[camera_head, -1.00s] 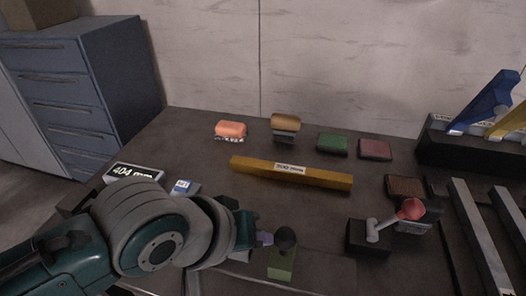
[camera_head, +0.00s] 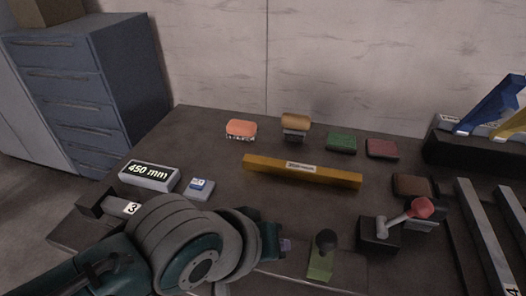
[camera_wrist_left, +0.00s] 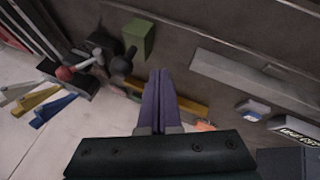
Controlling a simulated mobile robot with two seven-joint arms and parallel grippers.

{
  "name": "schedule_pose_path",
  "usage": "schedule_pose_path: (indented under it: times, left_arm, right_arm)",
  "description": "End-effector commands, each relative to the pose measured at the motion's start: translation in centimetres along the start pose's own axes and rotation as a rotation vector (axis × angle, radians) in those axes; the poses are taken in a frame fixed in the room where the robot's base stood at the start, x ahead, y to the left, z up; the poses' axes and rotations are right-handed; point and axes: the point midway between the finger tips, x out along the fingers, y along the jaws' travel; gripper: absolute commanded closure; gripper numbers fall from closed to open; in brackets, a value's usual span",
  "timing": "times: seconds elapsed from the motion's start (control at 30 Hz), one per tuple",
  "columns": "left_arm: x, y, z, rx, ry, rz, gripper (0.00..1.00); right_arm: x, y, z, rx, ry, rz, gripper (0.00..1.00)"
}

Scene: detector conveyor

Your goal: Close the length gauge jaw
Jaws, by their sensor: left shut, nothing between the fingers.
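The length gauge's display (camera_head: 149,176) reads 450 mm, at the left of the table. A dark end block (camera_head: 96,203) with a "3" label is below it. The green jaw (camera_head: 320,264) with a black round knob (camera_head: 326,240) stands at the front, right of my gripper. The jaw (camera_wrist_left: 138,39) and knob (camera_wrist_left: 124,63) also show in the left wrist view. My left gripper (camera_head: 286,246) is shut and empty, a little left of the jaw, apparently apart from it. Its purple fingers (camera_wrist_left: 158,97) are together. My arm hides much of the gauge's middle. My right gripper is not in view.
A yellow bar (camera_head: 303,172) lies behind the jaw. A red-knobbed lever (camera_head: 402,216) stands to the right. A small pad with a blue button (camera_head: 199,186) is near the display. Several coloured blocks line the back. Dark racks with grey bars (camera_head: 484,240) fill the right.

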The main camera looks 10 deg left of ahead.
Motion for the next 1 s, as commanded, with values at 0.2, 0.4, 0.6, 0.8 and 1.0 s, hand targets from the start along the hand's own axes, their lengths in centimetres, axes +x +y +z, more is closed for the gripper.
schedule_pose_path:
  times: [0.2,0.4,0.6,0.8,1.0]
  left_arm:
    - [-5.2,0.2,-0.1,0.000,0.001,0.001,1.00]
    - [-8.2,0.0,-0.1,0.001,0.002,0.000,1.00]
    - [-9.7,-0.1,0.0,0.006,0.000,-0.004,1.00]
    - [-13.4,-2.5,1.7,0.142,-0.046,-0.086,1.00]
    - [-19.9,-7.3,4.2,0.350,-0.156,-0.237,1.00]
  right_arm:
    - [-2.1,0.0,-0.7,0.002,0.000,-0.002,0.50]
    - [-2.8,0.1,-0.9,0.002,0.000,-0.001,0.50]
    - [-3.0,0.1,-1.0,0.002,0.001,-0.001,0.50]
    - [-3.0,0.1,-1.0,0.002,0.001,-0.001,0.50]
    - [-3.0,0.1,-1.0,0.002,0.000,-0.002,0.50]
